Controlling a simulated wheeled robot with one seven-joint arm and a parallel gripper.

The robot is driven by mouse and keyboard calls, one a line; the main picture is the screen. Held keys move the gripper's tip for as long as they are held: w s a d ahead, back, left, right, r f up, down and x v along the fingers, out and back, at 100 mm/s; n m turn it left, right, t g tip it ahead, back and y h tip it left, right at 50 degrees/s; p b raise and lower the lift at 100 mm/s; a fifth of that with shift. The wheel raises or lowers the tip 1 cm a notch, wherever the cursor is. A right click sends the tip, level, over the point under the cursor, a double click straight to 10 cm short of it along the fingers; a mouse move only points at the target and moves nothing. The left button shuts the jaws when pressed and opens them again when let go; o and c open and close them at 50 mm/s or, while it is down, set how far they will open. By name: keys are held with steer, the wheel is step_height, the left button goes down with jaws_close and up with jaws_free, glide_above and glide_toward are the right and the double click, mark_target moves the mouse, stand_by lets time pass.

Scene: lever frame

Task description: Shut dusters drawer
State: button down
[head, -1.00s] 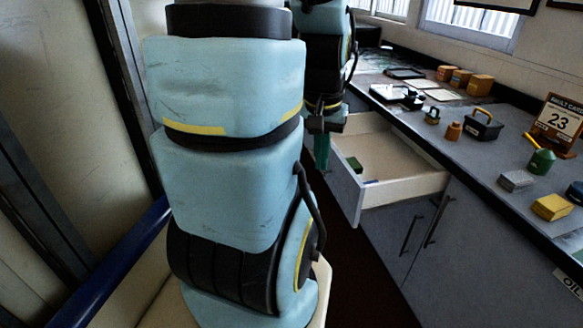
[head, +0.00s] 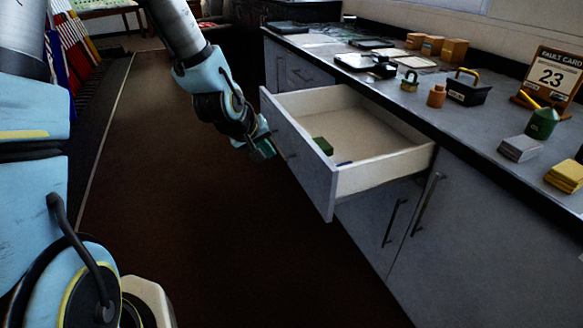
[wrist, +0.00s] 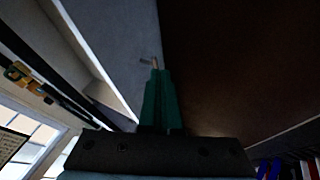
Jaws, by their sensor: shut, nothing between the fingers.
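The drawer (head: 300,160) is pulled well out from the grey bench front, with its white interior showing. A green block (head: 323,146) lies inside, near the drawer's front, beside a small blue item. I cannot read a label on the drawer. My gripper (head: 269,148) has green fingers that are shut and empty. It is just outside the drawer front, near the handle (head: 279,146). In the wrist view my shut fingers (wrist: 157,72) point toward the drawer's grey front (wrist: 118,45), with the handle tip close by; whether they touch cannot be told.
The bench top (head: 470,122) holds a black toolbox (head: 467,88), an orange bottle (head: 436,95), a green container (head: 541,123), a fault card (head: 551,76) and yellow blocks (head: 565,176). Cupboard doors (head: 440,235) are below. The dark floor (head: 200,230) in front is clear.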

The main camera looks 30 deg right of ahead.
steer(key=p, duration=0.2)
glide_toward(299, 165)
step_height(299, 165, down, 4)
steer(key=w+a, duration=0.1)
steer(key=w, duration=0.1)
steer(key=shift+s+d+p, duration=0.15)
steer(key=shift+d+p, duration=0.1)
steer(key=shift+d, duration=0.6)
steer(key=shift+s+d+p, duration=0.1)
steer(key=shift+d+p, duration=0.15)
steer(key=shift+d, duration=0.6)
